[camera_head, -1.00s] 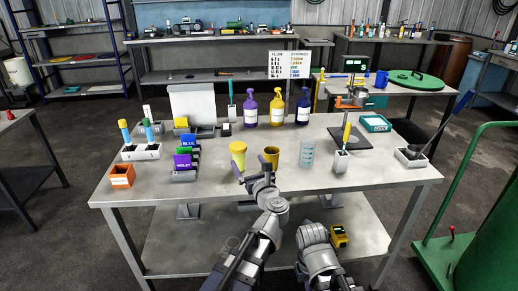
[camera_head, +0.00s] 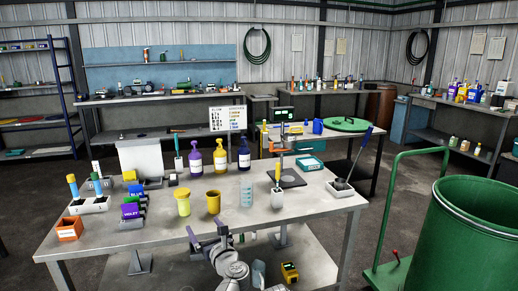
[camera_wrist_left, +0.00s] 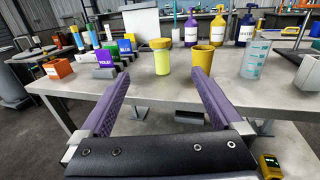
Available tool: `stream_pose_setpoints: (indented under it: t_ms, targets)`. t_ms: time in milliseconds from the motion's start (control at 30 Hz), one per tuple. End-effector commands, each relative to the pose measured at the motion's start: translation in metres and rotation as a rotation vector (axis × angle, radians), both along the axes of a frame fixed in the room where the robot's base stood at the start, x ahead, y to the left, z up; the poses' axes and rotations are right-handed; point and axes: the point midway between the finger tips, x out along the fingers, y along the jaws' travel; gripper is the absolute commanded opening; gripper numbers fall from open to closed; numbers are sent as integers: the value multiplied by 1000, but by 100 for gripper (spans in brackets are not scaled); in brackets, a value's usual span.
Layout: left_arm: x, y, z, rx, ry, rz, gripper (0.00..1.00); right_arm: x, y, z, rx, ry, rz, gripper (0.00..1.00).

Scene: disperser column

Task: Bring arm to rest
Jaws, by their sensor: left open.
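My left gripper (camera_head: 208,236) is at the front edge of the workbench (camera_head: 110,240), low and in front of the cups. In the left wrist view its two purple-lined fingers (camera_wrist_left: 155,98) are spread wide with nothing between them. My right gripper cannot be made out in either current view.
A clear beaker (camera_head: 246,194), spray bottles (camera_head: 221,158), an orange bin (camera_head: 69,229) and a violet-labelled block (camera_head: 131,211) stand on the bench. A green drum (camera_head: 465,240) on a green cart (camera_head: 400,268) is at the right. Floor shows between bench and cart.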

Motion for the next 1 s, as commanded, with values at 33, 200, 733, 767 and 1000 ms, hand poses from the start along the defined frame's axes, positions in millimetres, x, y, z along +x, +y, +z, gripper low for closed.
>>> stream_pose_setpoints:
  t_ms: [33, 200, 733, 767, 1000]
  targets:
    - [0, 0, 0, 0, 0, 0, 100, 0, 0, 0, 0, 0, 0, 0]
    - [4, -5, 5, 58, 8, -40, 100, 0, 0, 0, 0, 0, 0, 0]
    - [24, -55, 23, 553, 94, -344, 100, 0, 0, 0, 0, 0, 0, 0]
    - [25, -61, 22, 603, 104, -371, 100, 0, 0, 0, 0, 0, 0, 0]
    - [18, -112, -9, 1189, 233, -686, 100, 0, 0, 0, 0, 0, 0, 0]
